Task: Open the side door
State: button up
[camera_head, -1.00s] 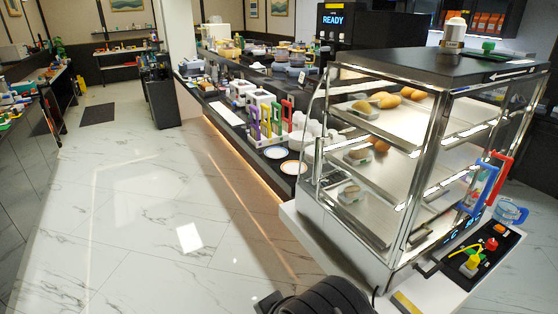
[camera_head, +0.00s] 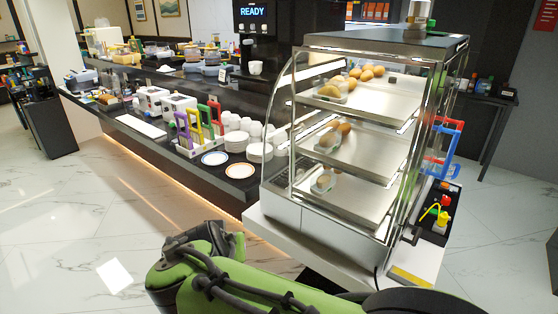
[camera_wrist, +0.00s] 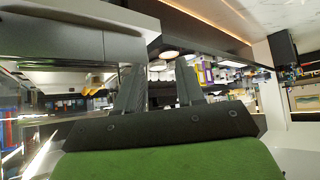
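The glass display case (camera_head: 365,42) stands right of centre in the head view, with a dark top, metal frame and three shelves. Its front and side glass appear closed, but the outline of a side door is hard to make out. Red and blue frame-like handles (camera_head: 443,148) show by its right side. In the wrist view, my gripper (camera_wrist: 160,88) has its two fingers apart with nothing between them. A pale grey body, perhaps the case base (camera_wrist: 70,42), shows beyond the fingers at upper left. My green arm crosses the bottom of the head view, below and left of the case.
Bread and rolls (camera_head: 338,88) lie on the case shelves. The dark counter (camera_head: 150,138) with plates (camera_head: 215,158), cups and coloured handled holders runs left of the case. A black tray (camera_head: 440,205) with small coloured items sits at its right. Marble floor (camera_head: 70,220) is open at left.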

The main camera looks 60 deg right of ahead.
jog(key=d+m+g+h+b, duration=0.25)
jog(key=d+m+h, duration=0.2)
jog(key=d, duration=0.45)
jog(key=m+g+h+b, duration=0.2)
jog(key=h, duration=0.4)
send_near(291, 157)
jog(key=d+p, duration=0.3)
jog(key=d, duration=0.8)
jog(key=shift+w+p, duration=0.2)
jog(key=shift+p, duration=0.1)
grip_shut()
jog(key=shift+a, duration=0.1)
